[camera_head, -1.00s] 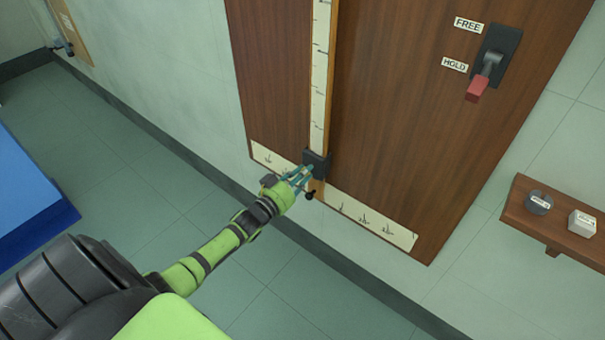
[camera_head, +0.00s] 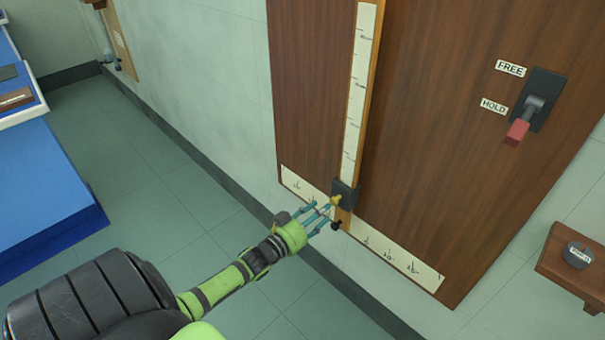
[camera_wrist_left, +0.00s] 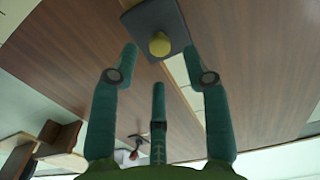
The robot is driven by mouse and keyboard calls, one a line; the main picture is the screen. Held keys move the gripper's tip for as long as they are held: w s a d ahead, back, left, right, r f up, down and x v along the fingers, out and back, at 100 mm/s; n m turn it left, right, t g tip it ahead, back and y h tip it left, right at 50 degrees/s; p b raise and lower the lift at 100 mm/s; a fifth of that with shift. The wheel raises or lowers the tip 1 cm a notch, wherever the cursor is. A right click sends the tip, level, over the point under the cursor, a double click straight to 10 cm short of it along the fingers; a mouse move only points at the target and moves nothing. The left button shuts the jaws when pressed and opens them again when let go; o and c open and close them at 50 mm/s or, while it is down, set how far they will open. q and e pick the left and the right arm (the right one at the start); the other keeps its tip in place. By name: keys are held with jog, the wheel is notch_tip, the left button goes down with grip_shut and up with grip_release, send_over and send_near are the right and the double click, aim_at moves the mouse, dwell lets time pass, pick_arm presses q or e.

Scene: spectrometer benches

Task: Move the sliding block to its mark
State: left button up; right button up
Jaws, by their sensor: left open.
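The sliding block (camera_head: 347,190) is dark grey with a yellow knob (camera_head: 336,201). It sits low on the upright ruled strip (camera_head: 356,105) of the wooden panel, where the strip meets the lower scale. In the left wrist view the block (camera_wrist_left: 143,17) and its round knob (camera_wrist_left: 160,44) are ahead of the fingers. My left gripper (camera_head: 322,211) is open, its teal fingers spread just short of the knob. In the left wrist view nothing is between the fingers (camera_wrist_left: 160,66). I cannot tell which marking is the block's mark. My right gripper is not in view.
A lever with a red handle (camera_head: 517,132) points down, near the HOLD label (camera_head: 494,106) and below FREE (camera_head: 510,68). A slanted lower scale (camera_head: 405,262) crosses the panel. A small wooden shelf (camera_head: 555,262) holds a dark round object (camera_head: 578,255).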

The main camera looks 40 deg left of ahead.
pick_arm(q)
jog(key=s, duration=0.7)
jog(key=shift+a, duration=0.3)
jog(key=shift+s, duration=0.1)
jog(key=s+d+f+g+y+p, duration=0.1)
jog(key=s+f+g+p, duration=0.25)
jog(key=s+f, duration=0.45)
jog(key=s+d+f+g+y+p, duration=0.1)
jog(key=s+d+f+g+p, duration=0.2)
jog(key=f, duration=0.8)
jog(key=s+d+f+g+p, duration=0.1)
jog(key=s+d+f+g, duration=0.2)
jog(key=s, duration=0.5)
jog(key=s+d+f+m+g+p, duration=0.1)
jog(key=s+d+f+g, duration=0.2)
jog(key=s, duration=0.6)
jog(key=s+d+f+g+p, duration=0.1)
jog(key=s+d+f+g, duration=0.3)
jog(key=s, duration=0.4)
jog(key=shift+s+f+m+h, duration=0.4)
jog(key=shift+f, duration=0.2)
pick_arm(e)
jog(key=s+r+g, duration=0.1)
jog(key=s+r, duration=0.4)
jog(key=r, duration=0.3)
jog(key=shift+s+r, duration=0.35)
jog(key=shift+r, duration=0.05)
